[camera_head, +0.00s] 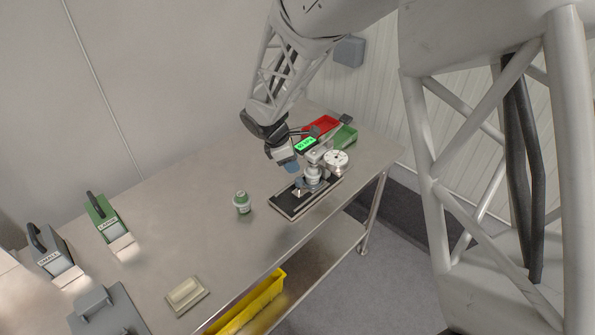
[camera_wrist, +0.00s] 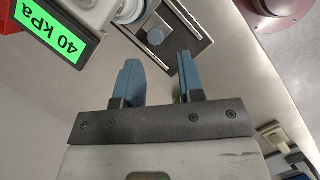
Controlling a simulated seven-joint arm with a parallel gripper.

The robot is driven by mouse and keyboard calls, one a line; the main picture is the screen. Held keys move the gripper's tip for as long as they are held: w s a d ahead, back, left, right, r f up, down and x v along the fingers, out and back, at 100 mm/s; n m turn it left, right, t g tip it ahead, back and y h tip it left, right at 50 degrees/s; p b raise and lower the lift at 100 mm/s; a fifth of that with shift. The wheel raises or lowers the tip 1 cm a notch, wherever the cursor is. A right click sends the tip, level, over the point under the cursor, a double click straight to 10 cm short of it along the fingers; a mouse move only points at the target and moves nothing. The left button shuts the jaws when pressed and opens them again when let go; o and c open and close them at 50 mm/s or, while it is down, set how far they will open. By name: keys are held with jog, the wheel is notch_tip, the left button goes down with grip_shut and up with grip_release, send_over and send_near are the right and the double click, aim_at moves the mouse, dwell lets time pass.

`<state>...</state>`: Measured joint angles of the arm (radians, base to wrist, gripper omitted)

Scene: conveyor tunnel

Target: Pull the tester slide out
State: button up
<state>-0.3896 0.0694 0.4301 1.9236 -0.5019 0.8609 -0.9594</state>
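The tester stands at the right end of the steel table, with a black railed base plate (camera_head: 287,207), a green lit display (camera_head: 305,145) and a white round dial (camera_head: 336,157). In the wrist view the display (camera_wrist: 58,36) reads 40 kPa, and a round blue-grey knob (camera_wrist: 155,36) sits on the plate between pale rails. I cannot tell which part is the slide. My gripper (camera_head: 291,166) is above the table at the tester's left side. In the wrist view my gripper (camera_wrist: 158,62) has its two blue fingers apart, with nothing visible held between them.
A green-and-white jar (camera_head: 242,202) stands left of the base plate. Red (camera_head: 321,126) and green (camera_head: 345,137) bins are behind the tester. Green (camera_head: 108,218) and grey (camera_head: 50,250) handled units and a cream block (camera_head: 185,293) are farther left.

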aim_at(297, 179)
jog(key=shift+w+a+f+n, duration=0.35)
jog(key=shift+a+f, duration=0.2)
jog(key=shift+f, duration=0.15)
jog(key=shift+f, duration=0.1)
jog(key=shift+x, duration=3.8)
grip_shut()
